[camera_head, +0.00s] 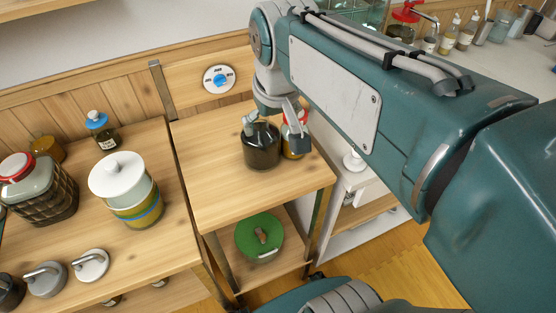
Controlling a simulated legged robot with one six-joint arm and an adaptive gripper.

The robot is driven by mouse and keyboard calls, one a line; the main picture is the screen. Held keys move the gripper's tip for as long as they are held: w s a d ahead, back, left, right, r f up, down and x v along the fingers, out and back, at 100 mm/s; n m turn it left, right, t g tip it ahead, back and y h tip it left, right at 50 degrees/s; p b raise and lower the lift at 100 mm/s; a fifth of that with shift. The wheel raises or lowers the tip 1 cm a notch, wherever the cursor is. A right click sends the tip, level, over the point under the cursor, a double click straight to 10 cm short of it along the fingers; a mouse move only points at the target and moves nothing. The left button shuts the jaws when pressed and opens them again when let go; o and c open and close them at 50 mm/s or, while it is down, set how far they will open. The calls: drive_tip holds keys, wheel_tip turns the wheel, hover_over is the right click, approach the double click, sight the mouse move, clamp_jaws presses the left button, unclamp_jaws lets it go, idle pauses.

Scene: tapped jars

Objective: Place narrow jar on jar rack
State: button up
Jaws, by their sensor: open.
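A dark glass jar (262,152) stands upright on the top of a wooden stand (205,190), near its back right. I cannot tell for sure which is the narrow jar. My gripper (275,130) is open, pointing down at the tops of these two jars; its grey fingers overlap both in the picture. I cannot tell whether it touches either. The stand, with a round blue and white sign on its backboard, may be the jar rack.
A green-lidded pot (259,235) sits on the stand's lower shelf. The left counter (60,241) holds a white-lidded jar (125,189), a wrapped jar (37,191), a blue-capped bottle (102,130) and loose lids. The stand's left and front top are clear.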

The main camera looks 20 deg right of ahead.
drive_tip(key=s+a+f+t, duration=0.1)
drive_tip(key=s+f+t, duration=0.1)
drive_tip(key=s+f, duration=0.3)
drive_tip(key=shift+s+f, duration=0.2)
drive_tip(key=shift+s, duration=1.5)
